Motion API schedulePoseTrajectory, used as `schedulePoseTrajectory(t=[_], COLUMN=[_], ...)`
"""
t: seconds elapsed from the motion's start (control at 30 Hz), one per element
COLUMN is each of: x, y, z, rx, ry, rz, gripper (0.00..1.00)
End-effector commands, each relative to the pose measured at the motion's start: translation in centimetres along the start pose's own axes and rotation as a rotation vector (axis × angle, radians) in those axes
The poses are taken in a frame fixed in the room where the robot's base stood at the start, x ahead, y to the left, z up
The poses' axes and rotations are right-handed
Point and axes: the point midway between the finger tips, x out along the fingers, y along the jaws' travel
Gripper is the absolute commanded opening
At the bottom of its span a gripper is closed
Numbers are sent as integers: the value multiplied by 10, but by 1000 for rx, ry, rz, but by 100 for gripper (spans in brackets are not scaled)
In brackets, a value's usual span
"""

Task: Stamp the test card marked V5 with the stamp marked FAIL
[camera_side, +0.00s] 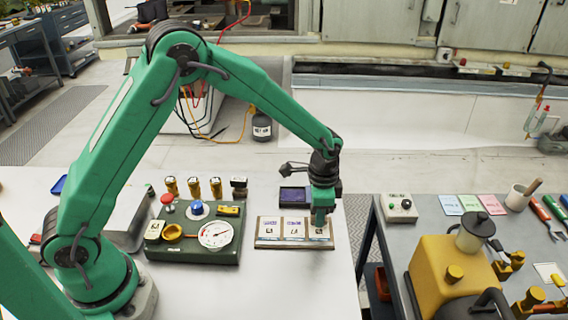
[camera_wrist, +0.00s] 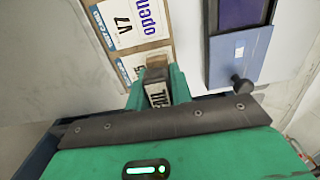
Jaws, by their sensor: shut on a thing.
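My gripper (camera_side: 321,208) points down over the right end of the card tray (camera_side: 265,245). In the wrist view its fingers (camera_wrist: 158,88) are shut on a stamp (camera_wrist: 158,97) with a pale, partly hidden label; the word is hard to read but fits FAIL. The stamp is over the rightmost card (camera_side: 318,229), which is mostly covered; its mark is not clearly readable. I cannot tell whether the stamp touches it. The neighbouring card (camera_wrist: 128,22) reads V7 and has purple print. A third card (camera_side: 268,228) lies at the tray's left.
A dark ink pad in a blue case (camera_side: 294,196) lies just behind the tray; its case (camera_wrist: 240,55) shows in the wrist view. A green gauge box (camera_side: 190,252) stands left, with several small upright items (camera_side: 194,187) behind. A bench (camera_side: 440,215) stands right, past a gap.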

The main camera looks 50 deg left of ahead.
Motion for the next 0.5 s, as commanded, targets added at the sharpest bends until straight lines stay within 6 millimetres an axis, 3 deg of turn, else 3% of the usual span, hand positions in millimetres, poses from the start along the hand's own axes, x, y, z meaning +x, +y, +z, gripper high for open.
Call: schedulePoseTrajectory(t=[0.5], x=[5], y=[0], z=[0], rx=[0], ry=[0], rz=[0], gripper=[0])
